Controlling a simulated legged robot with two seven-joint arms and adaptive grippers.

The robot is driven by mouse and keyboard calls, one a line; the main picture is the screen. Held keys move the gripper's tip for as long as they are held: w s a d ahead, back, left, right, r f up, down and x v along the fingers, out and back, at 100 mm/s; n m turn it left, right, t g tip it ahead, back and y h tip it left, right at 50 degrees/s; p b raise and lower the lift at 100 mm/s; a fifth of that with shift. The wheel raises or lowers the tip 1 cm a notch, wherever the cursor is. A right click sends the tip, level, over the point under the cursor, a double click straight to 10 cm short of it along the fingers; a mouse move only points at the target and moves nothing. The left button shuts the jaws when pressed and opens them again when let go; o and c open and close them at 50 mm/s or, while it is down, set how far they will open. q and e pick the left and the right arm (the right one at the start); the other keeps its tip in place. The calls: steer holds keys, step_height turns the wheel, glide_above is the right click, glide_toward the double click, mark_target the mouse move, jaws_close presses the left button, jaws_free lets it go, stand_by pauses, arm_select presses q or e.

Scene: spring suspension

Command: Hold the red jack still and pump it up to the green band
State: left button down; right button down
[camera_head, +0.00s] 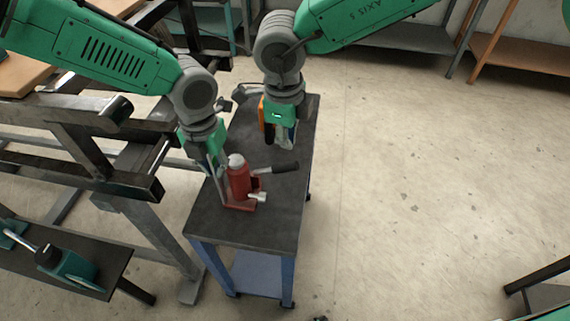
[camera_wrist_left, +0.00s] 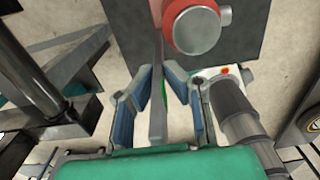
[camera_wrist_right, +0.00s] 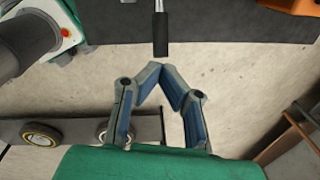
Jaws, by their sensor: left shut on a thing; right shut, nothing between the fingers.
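The red jack (camera_head: 239,184) stands upright on the dark cart top, its black-gripped pump lever (camera_head: 285,167) pointing right. The left wrist view shows the jack (camera_wrist_left: 190,42) from above, with its round grey top. My left gripper (camera_head: 216,168) is beside the jack's left side. Its fingers (camera_wrist_left: 157,100) are shut on a thin grey upright bar (camera_wrist_left: 158,122) next to the jack; a green strip shows beside the bar. My right gripper (camera_head: 286,146) is shut and empty, just behind the lever. In the right wrist view, the lever's black grip (camera_wrist_right: 160,36) lies just ahead of the fingertips (camera_wrist_right: 160,69).
The cart top (camera_head: 225,228) is clear in front of the jack. An orange object (camera_head: 262,113) stands behind my right gripper. A dark metal frame (camera_head: 130,185) stands close along the cart's left side. Open floor (camera_head: 400,190) lies to the right.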

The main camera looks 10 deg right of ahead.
mark_target(292, 162)
steer(key=n, duration=0.2)
steer(key=d+n+y, duration=0.2)
steer(key=n, duration=0.1)
steer(key=shift+w+f+n, duration=0.2)
steer(key=shift+w+n, duration=0.1)
steer(key=shift+a+f, duration=0.15)
steer(key=shift+f, duration=1.65)
steer(key=shift+a+f, duration=0.15)
steer(key=shift+f, duration=1.6)
steer(key=shift+f, duration=2.2)
